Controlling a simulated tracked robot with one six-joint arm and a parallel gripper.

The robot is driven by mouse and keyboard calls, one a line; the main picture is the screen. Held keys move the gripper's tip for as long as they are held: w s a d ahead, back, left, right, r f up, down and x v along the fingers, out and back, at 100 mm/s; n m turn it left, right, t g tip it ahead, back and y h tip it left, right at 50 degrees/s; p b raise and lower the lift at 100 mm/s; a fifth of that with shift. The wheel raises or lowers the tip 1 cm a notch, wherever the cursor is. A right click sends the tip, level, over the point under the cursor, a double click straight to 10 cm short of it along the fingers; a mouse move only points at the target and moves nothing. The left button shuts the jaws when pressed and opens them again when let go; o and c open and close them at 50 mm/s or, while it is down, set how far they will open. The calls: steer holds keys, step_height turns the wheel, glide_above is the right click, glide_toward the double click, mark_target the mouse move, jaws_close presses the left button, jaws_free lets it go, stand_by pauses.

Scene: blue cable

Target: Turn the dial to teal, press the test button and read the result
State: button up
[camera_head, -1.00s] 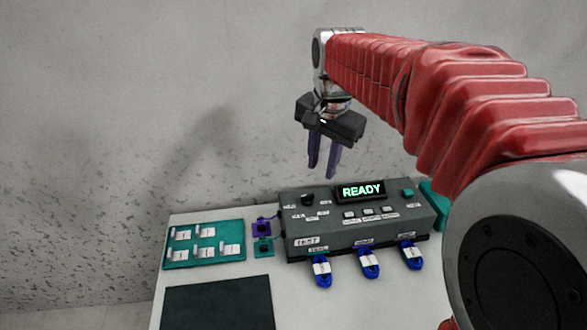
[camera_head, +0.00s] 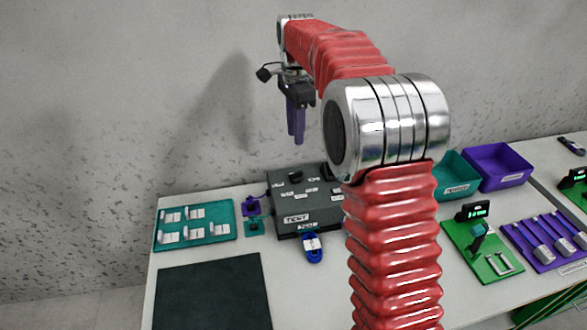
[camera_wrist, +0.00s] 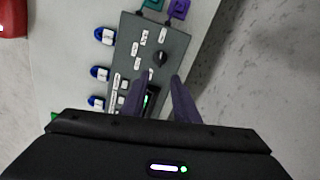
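The grey test box (camera_head: 283,207) stands on the table, with a black dial (camera_head: 295,178) on its top among small white labels. In the wrist view the dial (camera_wrist: 160,57) lies just beyond my fingertips; its pointer setting is too small to read. My gripper (camera_head: 297,142) hangs above and behind the box, fingers down and apart from it. In the wrist view my gripper (camera_wrist: 158,79) has its two purple fingers spread with nothing held. The green-lit display (camera_wrist: 148,99) shows partly between the fingers, unreadable. My arm hides the display and teal button in the head view.
Blue cable plugs (camera_head: 312,246) sit along the box's front. A teal board (camera_head: 194,226) and dark mat (camera_head: 212,294) lie left. Teal (camera_head: 457,176) and purple (camera_head: 497,166) bins, a green stand (camera_head: 482,250) and a purple rack (camera_head: 548,242) are at right.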

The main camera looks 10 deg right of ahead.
mark_target(295, 173)
steer(key=shift+f, duration=0.1)
stand_by(0.3)
step_height(295, 173, down, 14)
steer(key=shift+r, duration=0.2)
stand_by(0.5)
jaws_close()
stand_by(0.3)
steer(key=shift+a, duration=0.15)
